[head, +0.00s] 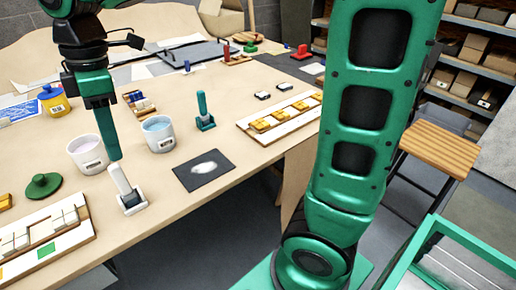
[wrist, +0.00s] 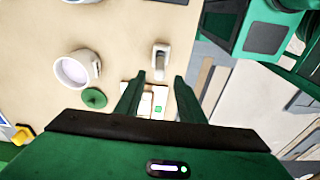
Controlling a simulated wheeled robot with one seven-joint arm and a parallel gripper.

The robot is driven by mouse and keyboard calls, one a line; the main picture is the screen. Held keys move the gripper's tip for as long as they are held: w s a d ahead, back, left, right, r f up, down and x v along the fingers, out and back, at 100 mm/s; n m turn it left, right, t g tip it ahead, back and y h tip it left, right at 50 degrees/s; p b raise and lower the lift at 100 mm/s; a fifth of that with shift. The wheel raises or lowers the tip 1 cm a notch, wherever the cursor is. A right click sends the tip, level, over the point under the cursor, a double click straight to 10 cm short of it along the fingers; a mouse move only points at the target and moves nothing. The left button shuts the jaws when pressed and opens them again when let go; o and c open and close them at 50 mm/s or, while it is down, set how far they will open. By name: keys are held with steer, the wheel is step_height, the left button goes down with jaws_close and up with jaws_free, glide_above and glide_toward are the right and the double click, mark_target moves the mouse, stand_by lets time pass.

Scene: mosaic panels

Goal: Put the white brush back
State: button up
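In the wrist view the white brush (wrist: 160,58) shows just past the fingertips, in line with the gap. My gripper (head: 114,157) hangs pointing down, its tips close to the brush's top end; I cannot tell whether they touch it. In the wrist view my gripper (wrist: 159,76) has its two green fingers apart with nothing visibly clamped. A green brush (head: 202,104) stands in a dark stand farther back.
Two white pots (head: 88,156) (head: 159,136) stand behind the brush. A dark mat (head: 188,178) with a white smear lies to its right. A green round-knobbed piece (head: 42,186) and a panel with white tiles (head: 70,240) lie left. A yellow-tiled panel (head: 262,138) lies right.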

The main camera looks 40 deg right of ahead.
steer(key=s+d+f+m+h, duration=0.1)
steer(key=s+d+f+m, duration=0.15)
steer(key=d+m, duration=0.6)
steer(key=s+d+f+m, duration=0.2)
steer(key=s+d+m, duration=0.15)
steer(key=d, duration=0.95)
steer(key=s+d+f+m, duration=0.3)
steer(key=s+d+m, duration=0.3)
steer(key=s, duration=0.1)
steer(key=s+d+f+m, duration=0.3)
steer(key=s+d+m, duration=0.2)
steer(key=s, duration=0.3)
steer(key=shift+d+f+m, duration=0.2)
steer(key=shift+d+m, duration=0.2)
steer(key=shift+d, duration=0.15)
steer(key=shift+w, duration=0.1)
steer(key=shift+w+f, duration=0.25)
steer(key=shift+w, duration=0.35)
